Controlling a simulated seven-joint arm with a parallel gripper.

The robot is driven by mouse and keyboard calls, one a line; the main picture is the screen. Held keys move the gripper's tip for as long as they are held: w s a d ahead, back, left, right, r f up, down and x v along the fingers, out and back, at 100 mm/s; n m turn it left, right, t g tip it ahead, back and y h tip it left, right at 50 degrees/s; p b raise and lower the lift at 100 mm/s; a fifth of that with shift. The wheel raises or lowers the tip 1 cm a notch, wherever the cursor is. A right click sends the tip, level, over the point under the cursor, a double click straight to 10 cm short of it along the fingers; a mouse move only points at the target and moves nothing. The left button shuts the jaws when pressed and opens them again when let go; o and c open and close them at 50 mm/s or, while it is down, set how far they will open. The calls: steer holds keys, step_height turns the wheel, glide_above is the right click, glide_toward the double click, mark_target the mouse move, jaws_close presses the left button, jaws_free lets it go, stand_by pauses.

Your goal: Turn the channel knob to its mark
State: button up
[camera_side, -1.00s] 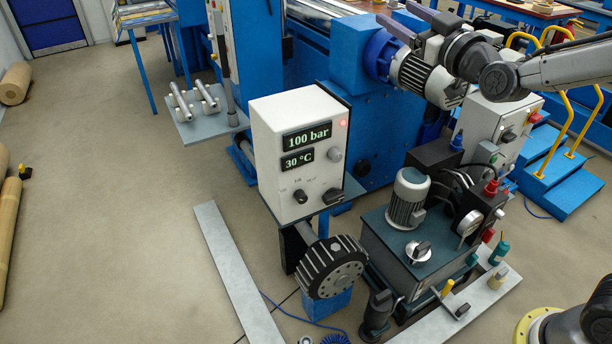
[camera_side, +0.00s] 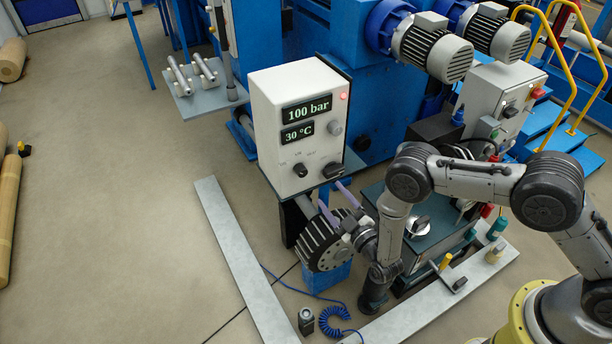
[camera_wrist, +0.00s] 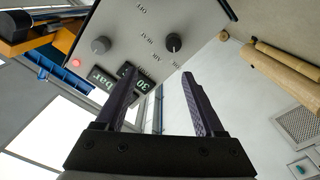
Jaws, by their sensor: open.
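The white control box (camera_side: 298,125) stands on a post and shows 100 bar and 30 °C. A round black knob (camera_side: 300,170) with small labels around it sits low on its front; I take it for the channel knob. It also shows in the wrist view (camera_wrist: 174,42), with a pale pointer line; which label it points to is too small to tell. My gripper (camera_side: 329,194) is open and empty below the box's lower right, fingers pointing up. In the wrist view my gripper (camera_wrist: 159,73) has the knob beyond the fingertips, slightly right of centre, untouched.
The pump unit (camera_side: 420,245) is to the right.

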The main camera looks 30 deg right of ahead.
mark_target(304, 174)
steer(key=shift+n, duration=0.3)
steer(key=w, duration=0.4)
steer(key=w+f, duration=0.1)
steer(key=w, duration=0.3)
steer(key=w+a+f, duration=0.1)
steer(key=w, duration=0.3)
steer(key=shift+w, duration=0.2)
steer(key=shift+a, duration=0.1)
jaws_close()
